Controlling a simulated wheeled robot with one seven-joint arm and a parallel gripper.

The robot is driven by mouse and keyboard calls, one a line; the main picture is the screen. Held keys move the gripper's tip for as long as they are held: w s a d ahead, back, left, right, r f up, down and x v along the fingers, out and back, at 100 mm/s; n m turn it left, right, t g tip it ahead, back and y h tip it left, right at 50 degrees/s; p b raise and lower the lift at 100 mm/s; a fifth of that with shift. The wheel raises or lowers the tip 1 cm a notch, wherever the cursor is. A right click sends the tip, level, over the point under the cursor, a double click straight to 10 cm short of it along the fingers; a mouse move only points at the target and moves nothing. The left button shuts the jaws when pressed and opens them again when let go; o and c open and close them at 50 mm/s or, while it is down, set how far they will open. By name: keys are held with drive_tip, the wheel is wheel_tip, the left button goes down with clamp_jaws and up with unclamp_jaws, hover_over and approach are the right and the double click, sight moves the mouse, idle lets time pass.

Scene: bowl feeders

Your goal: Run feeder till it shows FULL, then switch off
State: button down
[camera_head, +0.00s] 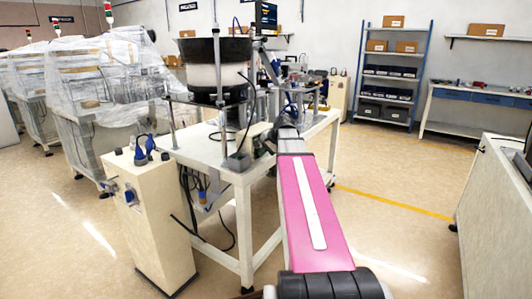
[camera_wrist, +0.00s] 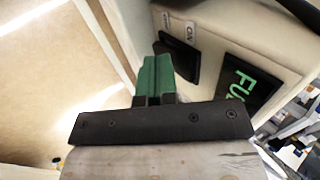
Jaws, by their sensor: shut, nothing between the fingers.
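In the wrist view, a beige control box carries a black switch (camera_wrist: 184,58) with small labels above it, one reading ON. In the head view, the feeder bowl (camera_head: 215,50), dark above a white band, stands on a white table (camera_head: 215,155); my arm hides the gripper there.
A beige cabinet (camera_head: 150,215) with blue plugs stands at the table's front left. Wrapped machines (camera_head: 95,75) line the left. A blue shelf (camera_head: 392,75) and a workbench (camera_head: 475,105) stand at the back right. The floor right of the table is open.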

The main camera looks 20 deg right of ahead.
drive_tip(key=shift+w+a+f+t+y, duration=0.1)
drive_tip(key=shift+a+f+t+y, duration=0.05)
drive_tip(key=shift+f+t+y, duration=0.2)
drive_tip(key=shift+r, duration=0.3)
drive_tip(key=shift+w+r, duration=0.1)
drive_tip(key=shift+r, duration=0.6)
